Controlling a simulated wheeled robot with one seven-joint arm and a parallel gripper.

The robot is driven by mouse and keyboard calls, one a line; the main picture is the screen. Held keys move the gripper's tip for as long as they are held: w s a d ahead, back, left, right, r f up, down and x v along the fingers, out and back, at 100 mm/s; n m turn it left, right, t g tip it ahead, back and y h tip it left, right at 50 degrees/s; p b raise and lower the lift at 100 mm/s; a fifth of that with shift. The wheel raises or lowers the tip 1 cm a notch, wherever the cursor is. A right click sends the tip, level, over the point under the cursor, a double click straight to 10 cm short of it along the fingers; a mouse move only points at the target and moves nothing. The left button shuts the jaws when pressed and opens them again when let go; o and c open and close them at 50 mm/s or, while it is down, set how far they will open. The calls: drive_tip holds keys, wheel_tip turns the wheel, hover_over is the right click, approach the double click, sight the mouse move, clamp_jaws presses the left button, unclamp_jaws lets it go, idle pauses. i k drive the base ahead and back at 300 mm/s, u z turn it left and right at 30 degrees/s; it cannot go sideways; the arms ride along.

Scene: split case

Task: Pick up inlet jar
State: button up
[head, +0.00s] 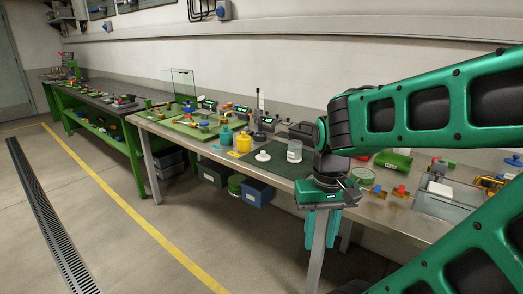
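No label tells me which vessel is the inlet jar. A clear jar with a pale band (294,151) stands upright on the bench, at the right end of the dark green mat. A teal jar (226,135) and a yellow jar (243,143) stand further left, near the mat's left end. My gripper (321,229) points down in front of the bench's front edge, lower and to the right of the clear jar. Its teal fingers look apart, with a bench leg showing between them, and I see nothing held.
A white round piece (262,156) lies on the mat (266,169). A dark device (260,136) with a post stands behind. The floor on the left is free.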

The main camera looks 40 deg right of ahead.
sight(294, 152)
drive_tip(key=z, duration=0.45)
drive_tip(key=i, duration=1.2)
drive_tip(key=z, duration=0.8)
